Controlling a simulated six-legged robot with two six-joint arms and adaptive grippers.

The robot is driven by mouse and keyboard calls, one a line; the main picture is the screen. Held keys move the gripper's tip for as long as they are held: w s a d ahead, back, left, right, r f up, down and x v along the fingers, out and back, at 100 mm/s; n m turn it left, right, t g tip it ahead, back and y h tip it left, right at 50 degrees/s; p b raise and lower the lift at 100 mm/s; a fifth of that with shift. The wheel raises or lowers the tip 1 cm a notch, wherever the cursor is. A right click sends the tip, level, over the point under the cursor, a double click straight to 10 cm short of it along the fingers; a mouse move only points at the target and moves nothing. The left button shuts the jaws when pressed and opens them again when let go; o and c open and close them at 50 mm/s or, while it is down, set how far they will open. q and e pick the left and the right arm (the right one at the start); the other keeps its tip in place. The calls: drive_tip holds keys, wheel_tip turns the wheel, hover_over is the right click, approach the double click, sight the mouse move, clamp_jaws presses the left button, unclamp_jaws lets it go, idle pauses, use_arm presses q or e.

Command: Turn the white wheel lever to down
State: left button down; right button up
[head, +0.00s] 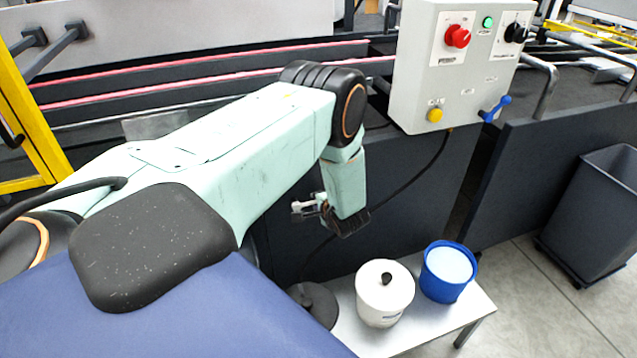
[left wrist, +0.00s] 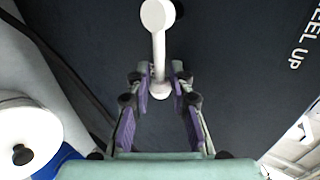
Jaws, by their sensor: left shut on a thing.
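The white wheel lever (left wrist: 157,48) shows in the left wrist view as a white bar with a round end at the top of the picture. Its other end lies between the purple-padded fingers of my left gripper (left wrist: 161,82), which is shut on it. In the head view my left gripper (head: 318,208) is at the dark machine panel, with a small white part of the lever (head: 299,206) at its left. The fingers and wrist hide much of the lever there. My right gripper is in neither view.
A white lidded pot (head: 384,297) and a blue tub (head: 448,272) stand on a small white table (head: 470,312) below the gripper. A grey control box (head: 465,75) with knobs and a blue lever (head: 495,109) is above right. A grey bin (head: 597,215) stands at right.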

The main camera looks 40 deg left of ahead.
use_arm(q)
drive_tip(key=shift+w+d+r, duration=0.15)
drive_tip(key=shift+w, duration=0.2)
drive_tip(key=c, duration=1.5)
unclamp_jaws()
drive_tip(key=shift+o, duration=0.3)
drive_tip(key=shift+s, duration=0.15)
drive_tip(key=v, duration=1.2)
drive_tip(key=shift+s+d+f, duration=0.1)
drive_tip(key=shift+f, duration=0.1)
